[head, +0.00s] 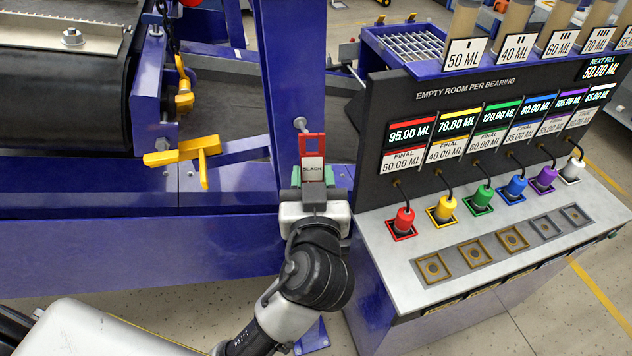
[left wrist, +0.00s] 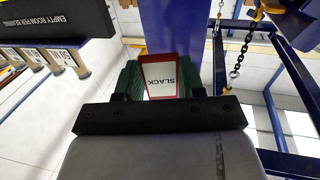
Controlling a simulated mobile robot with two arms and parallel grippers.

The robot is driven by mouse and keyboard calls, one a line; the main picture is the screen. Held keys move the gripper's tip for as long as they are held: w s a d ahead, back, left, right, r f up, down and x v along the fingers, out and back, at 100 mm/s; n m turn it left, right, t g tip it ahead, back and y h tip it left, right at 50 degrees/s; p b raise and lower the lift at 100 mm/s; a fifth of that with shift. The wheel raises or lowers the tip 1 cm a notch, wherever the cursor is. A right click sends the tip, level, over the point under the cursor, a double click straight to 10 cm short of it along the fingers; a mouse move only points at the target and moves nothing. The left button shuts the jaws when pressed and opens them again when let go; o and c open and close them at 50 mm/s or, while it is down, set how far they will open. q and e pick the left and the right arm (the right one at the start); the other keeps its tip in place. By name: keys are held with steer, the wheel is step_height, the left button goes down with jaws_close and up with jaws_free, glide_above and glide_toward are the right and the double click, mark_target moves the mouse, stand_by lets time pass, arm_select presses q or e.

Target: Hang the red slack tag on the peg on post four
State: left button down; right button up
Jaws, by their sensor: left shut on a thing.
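In the left wrist view the tag (left wrist: 162,76) sits between the green fingers. A round grey peg (head: 300,123) shows on the post just above and left of the tag's top. I cannot tell whether the tag touches the peg. No post number is readable. My right gripper is not in view.
A bearing grease panel (head: 455,85) with coloured plugs and a grey ledge (head: 405,255) stands close on the right. A yellow handle (head: 185,152) and a chain with a yellow hook (head: 184,98) are on the left. The blue beam (head: 130,240) runs below.

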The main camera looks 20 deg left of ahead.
arm_select(q)
steer(key=shift+w+a+p, duration=0.3)
steer(key=shift+w+a, duration=0.25)
steer(key=shift+w, duration=0.2)
steer(key=shift+w+a+p, duration=0.3)
steer(key=shift+w+a, duration=0.2)
steer(key=shift+w, duration=0.25)
steer(key=shift+w+a+f+b, duration=0.1)
steer(key=shift+w+f+b, duration=0.05)
steer(key=shift+f+b, duration=0.2)
steer(key=shift+w+a+f+b, duration=0.25)
steer(key=shift+w+b, duration=0.15)
steer(key=shift+b, duration=0.1)
steer(key=c, duration=0.6)
jaws_free()
steer(key=shift+d, duration=0.1)
